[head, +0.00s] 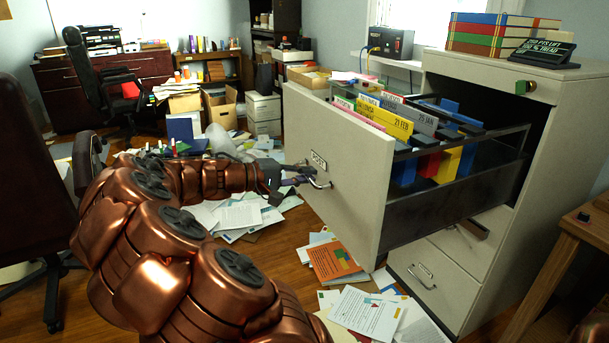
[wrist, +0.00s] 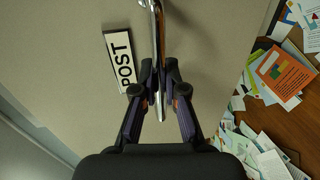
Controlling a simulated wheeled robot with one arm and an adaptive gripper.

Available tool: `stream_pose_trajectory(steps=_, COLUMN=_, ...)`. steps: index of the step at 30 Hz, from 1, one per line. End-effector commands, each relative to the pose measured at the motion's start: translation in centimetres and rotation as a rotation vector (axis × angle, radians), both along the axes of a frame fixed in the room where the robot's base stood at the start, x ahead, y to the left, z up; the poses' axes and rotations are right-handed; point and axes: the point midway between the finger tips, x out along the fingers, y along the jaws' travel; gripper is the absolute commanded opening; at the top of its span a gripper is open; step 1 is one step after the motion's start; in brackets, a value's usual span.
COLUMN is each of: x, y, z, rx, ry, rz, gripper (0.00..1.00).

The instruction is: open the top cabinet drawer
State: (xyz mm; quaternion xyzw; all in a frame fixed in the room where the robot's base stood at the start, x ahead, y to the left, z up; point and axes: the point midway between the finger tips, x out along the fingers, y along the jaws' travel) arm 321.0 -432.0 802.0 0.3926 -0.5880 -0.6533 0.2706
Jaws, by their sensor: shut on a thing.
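The cabinet (head: 460,75) is light grey, and its top drawer (head: 335,150) is pulled far out. Hanging files with coloured tabs (head: 398,120) show inside the drawer. The drawer front carries a "POST" label (head: 318,160) and a metal bar handle (head: 320,184). In the wrist view the handle (wrist: 157,50) runs down between the fingers, beside the label (wrist: 121,60). My gripper (wrist: 159,95) is shut on the handle; in the head view it (head: 292,178) is at the drawer front.
Papers (head: 365,315) and an orange sheet (head: 332,258) litter the floor below the drawer. A lower drawer (head: 440,275) is closed. A wooden table (head: 575,225) stands at the right. Dark chairs (head: 30,150) are at the left. Books (head: 500,30) lie on top of the cabinet.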

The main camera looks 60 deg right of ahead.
Motion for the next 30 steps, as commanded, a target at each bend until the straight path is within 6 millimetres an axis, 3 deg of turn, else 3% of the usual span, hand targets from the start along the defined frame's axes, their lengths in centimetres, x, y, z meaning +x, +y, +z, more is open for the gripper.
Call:
stream_pose_trajectory(steps=2, x=-0.1, y=0.0, z=-0.1, rx=0.001, ry=0.000, rz=-0.002, gripper=0.00)
stream_pose_trajectory(steps=3, x=0.0, y=0.0, z=-0.1, rx=0.001, ry=0.000, rz=-0.002, gripper=0.12)
stream_pose_trajectory(steps=10, x=0.0, y=0.0, z=0.0, rx=0.001, ry=-0.001, rz=0.000, gripper=0.36)
stream_pose_trajectory(steps=22, x=0.4, y=0.4, z=0.1, rx=0.000, ry=-0.001, rz=0.004, gripper=0.37)
stream_pose_trajectory(steps=30, x=2.8, y=3.8, z=0.9, rx=-0.001, ry=-0.003, rz=0.008, gripper=0.37)
